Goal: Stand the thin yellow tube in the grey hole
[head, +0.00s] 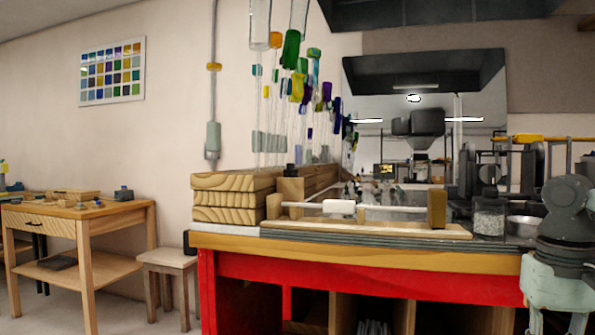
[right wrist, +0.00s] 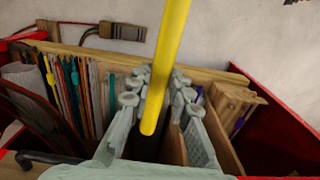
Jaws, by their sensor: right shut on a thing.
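In the right wrist view the thin yellow tube (right wrist: 170,55) runs from the top edge down between the fingers of my right gripper (right wrist: 158,88). The gripper is shut on the tube, and the tube's rounded near end points toward the camera. The tube's far end is outside the picture. I cannot make out the tube in the head view, where only part of my right arm shows at the right edge. I cannot make out the grey hole in either view. My left gripper is in neither view.
The red workbench (head: 380,257) carries stacked wooden blocks (head: 229,197), a wooden board (head: 368,228) with a rod fixture, and a jar (head: 489,218). A side table (head: 80,212) and stool (head: 167,259) stand left. The wrist view shows coloured sheets (right wrist: 70,95) between red walls.

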